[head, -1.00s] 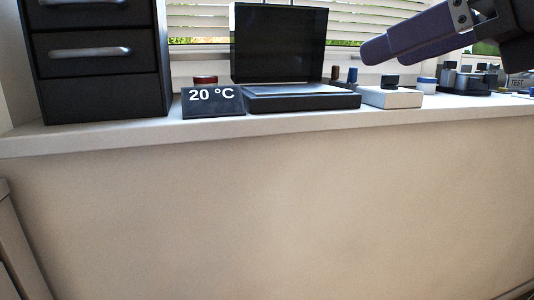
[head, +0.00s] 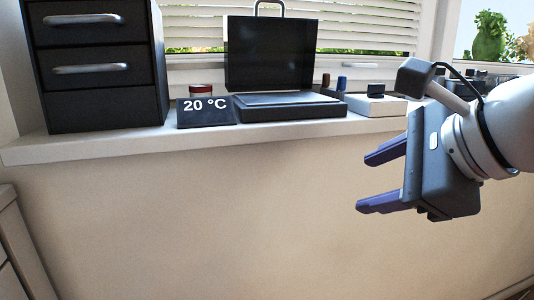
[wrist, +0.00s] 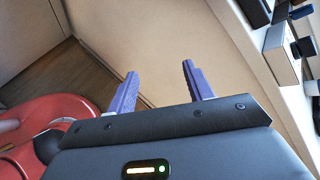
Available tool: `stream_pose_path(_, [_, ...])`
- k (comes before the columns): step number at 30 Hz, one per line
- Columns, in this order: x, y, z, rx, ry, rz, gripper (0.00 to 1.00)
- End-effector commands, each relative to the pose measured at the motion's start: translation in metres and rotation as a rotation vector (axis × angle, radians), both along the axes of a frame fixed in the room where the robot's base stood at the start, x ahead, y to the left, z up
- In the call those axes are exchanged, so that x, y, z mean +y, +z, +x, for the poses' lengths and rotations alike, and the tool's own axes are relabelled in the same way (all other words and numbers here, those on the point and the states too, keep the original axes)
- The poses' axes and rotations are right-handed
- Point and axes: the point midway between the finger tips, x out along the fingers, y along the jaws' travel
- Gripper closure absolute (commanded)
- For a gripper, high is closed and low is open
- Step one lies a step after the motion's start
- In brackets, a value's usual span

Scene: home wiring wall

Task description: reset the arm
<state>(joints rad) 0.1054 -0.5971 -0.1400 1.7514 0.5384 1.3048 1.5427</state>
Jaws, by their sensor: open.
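My gripper (head: 369,184) is in the right part of the head view, in front of the pale panel below the shelf. Its two purple fingers point left and stand apart with nothing between them. The wrist view also shows my gripper (wrist: 160,78), its fingers spread and empty, with the pale panel and a strip of brown floor beyond them. My arm comes in from the right edge of the head view and hides part of the shelf's right end.
On the shelf (head: 285,136) stand a black drawer unit (head: 105,92), a "20 °C" display (head: 206,111), a black screen on a dark base (head: 270,55) and a white box with a dark knob (head: 376,104). The panel area left of my gripper is clear.

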Motion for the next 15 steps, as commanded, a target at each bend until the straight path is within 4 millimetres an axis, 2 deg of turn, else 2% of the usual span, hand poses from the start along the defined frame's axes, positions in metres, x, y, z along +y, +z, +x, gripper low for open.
stream_pose_path(3, [0.000,-0.053,0.003,-0.037,0.189,-0.300,0.48])
stream_pose_path(5, [-0.001,-0.081,0.003,-0.059,0.306,-0.463,0.48])
stream_pose_path(9, [-0.005,-0.146,-0.006,-0.098,0.628,-0.829,0.48])
stream_pose_path(12, [-0.009,-0.185,-0.015,-0.122,0.869,-1.051,0.48])
stream_pose_path(15, [-0.013,-0.215,-0.024,-0.144,1.077,-1.215,0.48])
